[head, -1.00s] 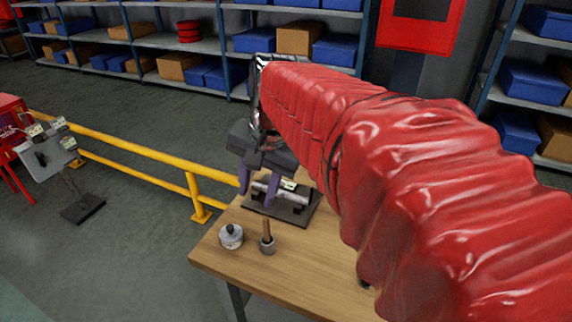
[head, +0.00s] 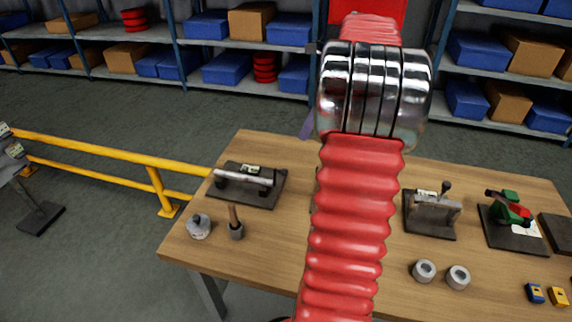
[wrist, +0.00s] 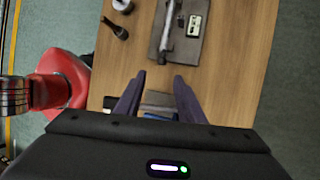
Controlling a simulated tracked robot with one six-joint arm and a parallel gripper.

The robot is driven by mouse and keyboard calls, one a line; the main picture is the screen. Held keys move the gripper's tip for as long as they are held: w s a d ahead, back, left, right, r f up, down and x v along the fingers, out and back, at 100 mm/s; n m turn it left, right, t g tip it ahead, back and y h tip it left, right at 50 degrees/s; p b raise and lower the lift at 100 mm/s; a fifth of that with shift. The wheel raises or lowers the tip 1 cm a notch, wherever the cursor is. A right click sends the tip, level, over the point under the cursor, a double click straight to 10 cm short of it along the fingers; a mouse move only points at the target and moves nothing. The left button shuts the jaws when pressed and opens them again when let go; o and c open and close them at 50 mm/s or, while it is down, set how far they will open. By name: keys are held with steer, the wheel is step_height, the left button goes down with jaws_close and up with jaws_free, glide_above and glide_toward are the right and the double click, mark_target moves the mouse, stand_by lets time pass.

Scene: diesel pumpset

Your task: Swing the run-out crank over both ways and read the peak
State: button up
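No part is marked as the run-out crank. A silver shaft fixture (head: 243,181) on a dark base lies at the table's left; it also shows at the top of the wrist view (wrist: 178,32). A grey bracket fixture with an upright handle (head: 432,213) stands right of my arm, on its own dark plate. My gripper (wrist: 160,76) is open above the table in the wrist view, its two purple fingers apart. A grey item (wrist: 157,98) shows between them, well below; I cannot tell what it is. In the head view my arm hides most of the gripper.
A green-and-red fixture (head: 510,212) stands at the table's right. A round weight (head: 199,229) and a wooden-handled tool (head: 235,225) are at the front left. Two grey rings (head: 440,273) lie front right. A yellow rail (head: 110,150) runs left of the table (head: 270,240).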

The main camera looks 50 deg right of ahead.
mark_target(287, 170)
steer(key=shift+s+d+f+m, duration=0.15)
steer(key=shift+s+d+m, duration=0.1)
steer(key=shift+d+m, duration=0.25)
steer(key=x, duration=1.3)
steer(key=shift+a+f, duration=0.25)
steer(key=shift+f, duration=0.1)
steer(key=shift+w, duration=0.15)
jaws_close()
